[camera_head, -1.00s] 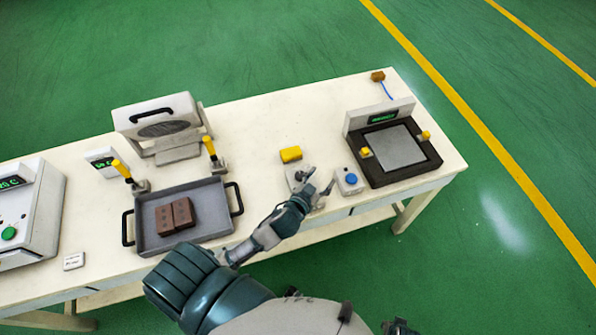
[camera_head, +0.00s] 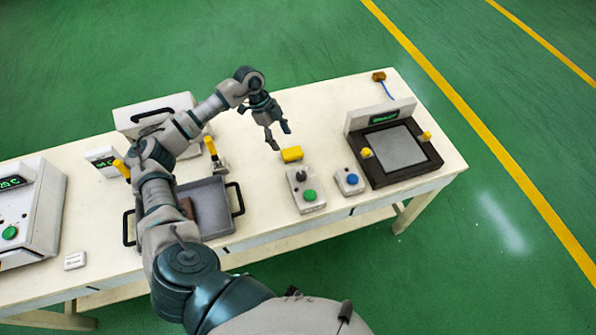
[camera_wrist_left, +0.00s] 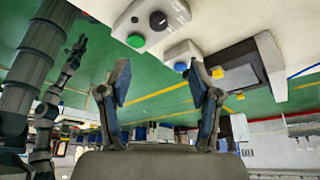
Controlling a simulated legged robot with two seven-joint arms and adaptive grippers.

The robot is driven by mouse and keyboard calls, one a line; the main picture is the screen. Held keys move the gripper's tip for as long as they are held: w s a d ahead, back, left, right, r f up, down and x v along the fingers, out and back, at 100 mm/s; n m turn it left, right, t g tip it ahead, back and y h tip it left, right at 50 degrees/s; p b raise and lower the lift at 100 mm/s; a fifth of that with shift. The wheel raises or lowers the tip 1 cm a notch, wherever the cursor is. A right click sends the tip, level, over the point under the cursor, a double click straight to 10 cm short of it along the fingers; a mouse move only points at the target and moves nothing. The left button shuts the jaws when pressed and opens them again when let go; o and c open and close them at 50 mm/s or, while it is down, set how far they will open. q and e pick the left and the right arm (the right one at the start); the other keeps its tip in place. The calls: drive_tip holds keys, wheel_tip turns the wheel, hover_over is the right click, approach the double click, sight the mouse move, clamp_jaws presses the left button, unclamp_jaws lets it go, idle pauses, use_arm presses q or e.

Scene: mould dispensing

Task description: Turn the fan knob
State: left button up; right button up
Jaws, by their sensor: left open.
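A black knob (camera_head: 300,175) sits on a small white control box (camera_head: 318,206), above a green button (camera_head: 309,195). The knob also shows at the top of the left wrist view (camera_wrist_left: 158,20), with the green button (camera_wrist_left: 135,40) beside it. I cannot read which device the knob belongs to. My left gripper (camera_head: 279,137) is open and empty above the table, up and left of the knob and apart from it. Its two spread fingers show in the left wrist view (camera_wrist_left: 160,76). What seems to be my right gripper (camera_wrist_left: 78,45) shows small there; its jaws are unclear.
A blue-button box (camera_head: 348,181) and a dark plate device (camera_head: 435,160) stand to the right. A grey tray (camera_head: 226,222) is at left, partly behind my arm. Table behind the knob is mostly clear.

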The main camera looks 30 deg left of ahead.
sight(300, 174)
use_arm(q)
drive_tip(key=p+x, duration=0.1)
drive_tip(key=x, duration=1.5)
drive_tip(key=shift+f, duration=0.3)
drive_tip(key=shift+d+f, duration=0.25)
drive_tip(key=shift+f, duration=0.05)
drive_tip(key=c, duration=1.1)
